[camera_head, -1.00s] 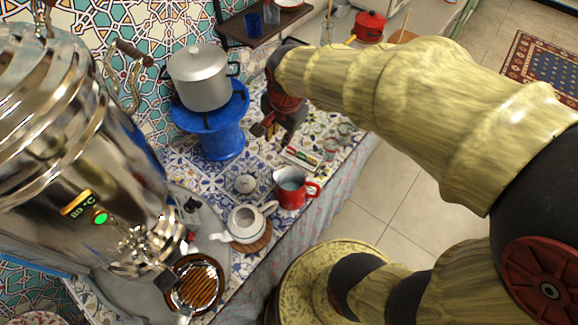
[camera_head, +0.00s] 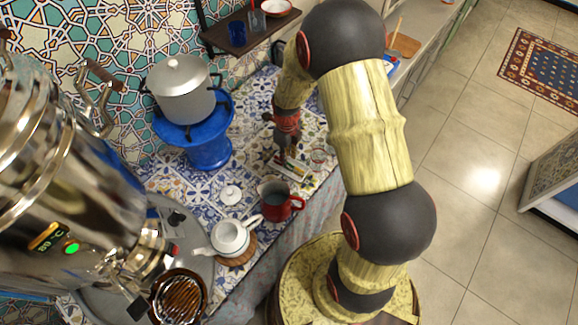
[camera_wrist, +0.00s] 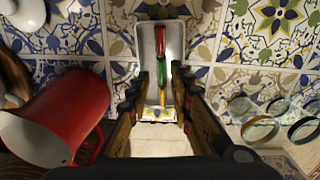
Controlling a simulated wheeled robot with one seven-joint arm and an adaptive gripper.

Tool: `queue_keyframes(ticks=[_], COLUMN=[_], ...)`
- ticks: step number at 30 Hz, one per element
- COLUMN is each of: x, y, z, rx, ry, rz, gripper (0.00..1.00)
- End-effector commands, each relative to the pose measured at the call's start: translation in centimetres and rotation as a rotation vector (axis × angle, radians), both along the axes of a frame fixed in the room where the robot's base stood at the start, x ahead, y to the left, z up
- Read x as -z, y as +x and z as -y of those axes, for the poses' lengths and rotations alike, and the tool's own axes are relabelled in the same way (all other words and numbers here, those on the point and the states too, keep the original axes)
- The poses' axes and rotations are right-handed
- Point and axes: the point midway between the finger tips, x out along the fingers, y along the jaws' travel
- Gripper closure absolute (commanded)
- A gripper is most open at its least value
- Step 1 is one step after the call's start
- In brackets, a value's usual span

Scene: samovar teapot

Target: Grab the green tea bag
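A small white tray (camera_wrist: 147,42) lies on the tiled counter and holds a row of slim tea bags. In the wrist view, the green tea bag (camera_wrist: 161,77) is in the middle, with a red one (camera_wrist: 160,42) beyond it and a yellow one (camera_wrist: 162,98) nearer. My gripper (camera_wrist: 162,92) is open, with one finger on each side of the tray's middle. Nothing is clamped between the fingers. In the head view, my gripper (camera_head: 287,151) points down over the tray (camera_head: 303,177) and hides part of it. Whether the fingers touch the tray is unclear.
A red mug (camera_wrist: 72,108) stands close left of my gripper. Clear glasses (camera_wrist: 262,128) stand to the right. In the head view, a white teapot (camera_head: 230,238), its lid (camera_head: 230,194), a pot (camera_head: 183,92) on a blue stand, and the samovar (camera_head: 60,180) are nearby.

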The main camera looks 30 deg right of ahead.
Motion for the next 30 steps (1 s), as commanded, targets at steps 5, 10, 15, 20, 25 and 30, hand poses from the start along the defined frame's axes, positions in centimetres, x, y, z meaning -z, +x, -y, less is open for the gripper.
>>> queue_keyframes(ticks=[5, 10, 15, 20, 25, 30], x=[1.4, 4.0, 5.3, 5.2, 5.2, 5.2], y=[-0.2, -0.5, -0.3, -0.3, -0.3, -0.3], z=[0.2, 0.5, 0.5, 0.5, 0.5, 0.5], rx=[-0.001, -0.001, -0.002, -0.002, -0.002, -0.002], ry=[0.000, 0.000, -0.001, -0.001, -0.001, -0.001], rz=[0.000, -0.001, 0.003, 0.003, 0.003, 0.003], gripper=[0.78, 0.78, 0.78, 0.78, 0.87, 0.95])
